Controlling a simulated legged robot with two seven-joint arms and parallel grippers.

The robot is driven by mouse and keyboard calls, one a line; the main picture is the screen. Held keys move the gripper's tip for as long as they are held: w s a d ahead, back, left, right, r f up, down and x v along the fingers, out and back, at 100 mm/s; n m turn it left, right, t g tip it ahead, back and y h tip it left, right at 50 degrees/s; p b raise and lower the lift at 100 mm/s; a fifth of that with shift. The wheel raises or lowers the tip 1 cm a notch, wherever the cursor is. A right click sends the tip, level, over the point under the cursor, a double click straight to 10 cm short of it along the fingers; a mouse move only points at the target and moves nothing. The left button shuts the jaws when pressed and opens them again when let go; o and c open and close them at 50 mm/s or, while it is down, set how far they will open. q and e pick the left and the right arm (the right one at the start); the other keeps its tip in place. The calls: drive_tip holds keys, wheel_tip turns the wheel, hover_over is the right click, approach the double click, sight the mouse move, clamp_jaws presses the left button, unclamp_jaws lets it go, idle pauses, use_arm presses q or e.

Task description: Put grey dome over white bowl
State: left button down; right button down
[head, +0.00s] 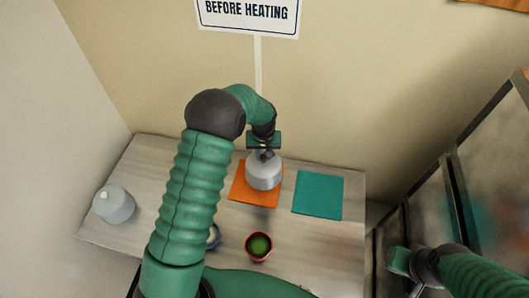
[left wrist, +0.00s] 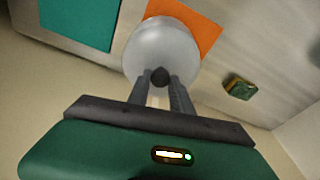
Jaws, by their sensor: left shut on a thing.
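A grey dome (head: 264,176) with a dark knob is at the orange mat (head: 245,194). My left gripper (head: 262,154) is above it, shut on the knob. In the left wrist view the fingers (left wrist: 160,82) close on the knob of the dome (left wrist: 160,45). I cannot tell whether the dome touches the mat or what is under it. A bowl with a pale rim (head: 215,237) is mostly hidden behind my left arm; I cannot tell whether it is the white bowl. My right gripper (head: 399,262) is at the lower right, away from the table, its fingers unclear.
A second, paler dome (head: 113,205) stands at the table's left end. A red bowl with green contents (head: 259,246) is near the front. A teal mat (head: 318,195) lies bare at right. The left wrist view shows a small green and gold block (left wrist: 239,87).

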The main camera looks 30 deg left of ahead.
sight(263, 163)
use_arm(q)
drive_tip(key=f+b, duration=0.1)
drive_tip(key=f, duration=0.1)
drive_tip(key=shift+s+a+f+b, duration=0.1)
drive_tip(key=shift+s+f+b, duration=0.1)
drive_tip(key=shift+f+b, duration=0.7)
drive_tip(key=shift+f, duration=0.25)
drive_tip(key=shift+w+d+f+b, duration=0.1)
drive_tip(key=shift+d+f+b, duration=0.15)
drive_tip(key=shift+f+b, duration=0.35)
drive_tip(key=shift+f, duration=0.1)
drive_tip(key=shift+a, duration=0.15)
drive_tip(key=shift+f, duration=0.15)
drive_tip(key=shift+f, duration=0.3)
